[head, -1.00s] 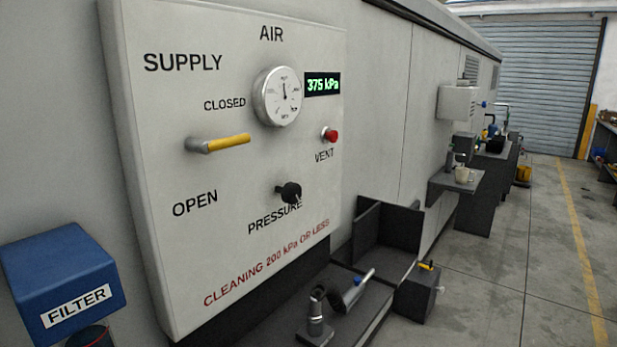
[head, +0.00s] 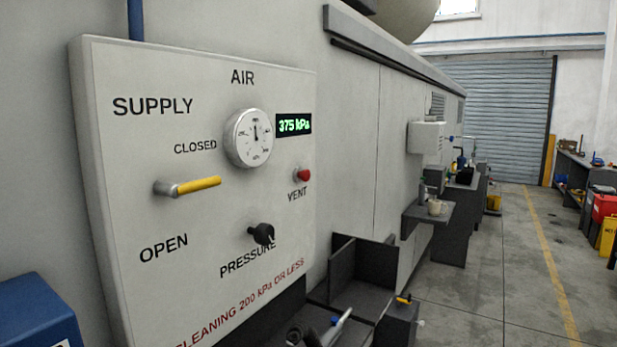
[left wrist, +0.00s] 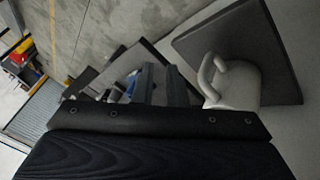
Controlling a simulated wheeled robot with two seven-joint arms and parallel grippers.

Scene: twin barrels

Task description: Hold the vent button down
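The red vent button (head: 303,175) sits on the right side of the pale air panel (head: 215,130), above the word VENT, with nothing touching it. The green display (head: 294,125) above it reads 375 kPa. Neither gripper shows in the head view. In the left wrist view, my left gripper (left wrist: 161,78) has its two dark fingers a little apart, with a narrow gap and nothing seen between them. The button does not show in that view. My right gripper is in neither view.
The panel also carries a round gauge (head: 248,138), a yellow supply lever (head: 190,186) and a black pressure knob (head: 261,234). A blue filter box (head: 38,312) stands lower left. A white mug (left wrist: 237,86) is near my left gripper. The floor aisle at right is clear.

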